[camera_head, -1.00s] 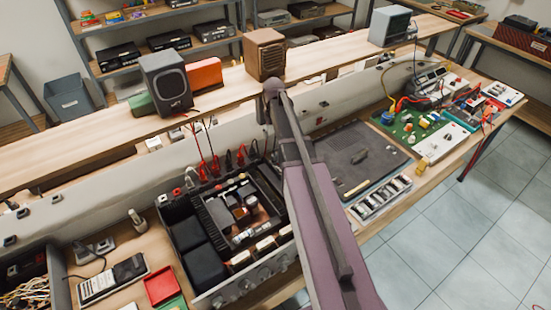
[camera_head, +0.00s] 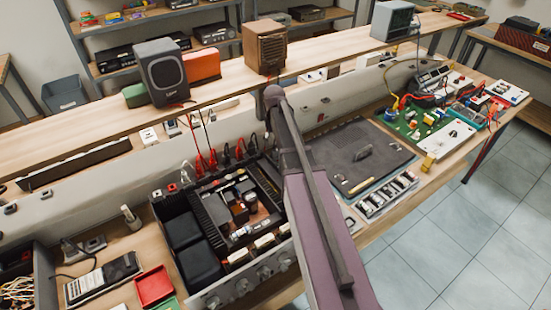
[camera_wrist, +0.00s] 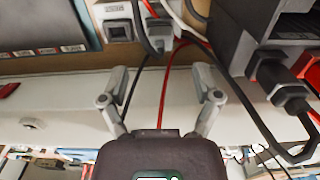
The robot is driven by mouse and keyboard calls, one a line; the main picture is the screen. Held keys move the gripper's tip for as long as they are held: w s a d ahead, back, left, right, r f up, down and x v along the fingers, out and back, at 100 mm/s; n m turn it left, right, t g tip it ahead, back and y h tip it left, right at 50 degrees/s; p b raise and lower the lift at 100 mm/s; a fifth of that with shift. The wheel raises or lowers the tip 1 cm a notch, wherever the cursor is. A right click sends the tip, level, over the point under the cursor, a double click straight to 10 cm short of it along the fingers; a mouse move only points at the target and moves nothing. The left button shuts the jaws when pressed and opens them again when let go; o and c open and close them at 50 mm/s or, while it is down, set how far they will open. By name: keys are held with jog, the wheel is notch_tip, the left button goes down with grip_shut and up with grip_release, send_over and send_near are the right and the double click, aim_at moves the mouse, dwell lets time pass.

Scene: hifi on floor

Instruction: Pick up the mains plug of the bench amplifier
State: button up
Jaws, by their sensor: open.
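The bench amplifier, an open black chassis with knobs along its silver front (camera_head: 238,287), stands on the bench left of my arm in the head view. In the wrist view my gripper (camera_wrist: 160,74) is open, with nothing between its fingers. Beyond the fingers, a grey plug-like piece (camera_wrist: 157,36) on a dark cable is beside a white socket (camera_wrist: 117,27). A black plug (camera_wrist: 290,97) on a black cable enters a dark box at the right. I cannot tell which is the amplifier's mains plug. My gripper is hidden in the head view.
Red and black leads (camera_head: 212,158) rise behind the amplifier. A long pale upright panel (camera_head: 95,198) runs behind it, below a wooden shelf holding a speaker (camera_head: 160,72) and a brown box (camera_head: 264,47). In the wrist view, red and black cables cross between the fingers.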

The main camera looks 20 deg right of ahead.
aim_at(275, 151)
jog(key=shift+f, duration=0.3)
jog(key=shift+f+b, duration=2.55)
jog(key=shift+b, duration=0.1)
jog(key=shift+s, duration=0.1)
grip_shut()
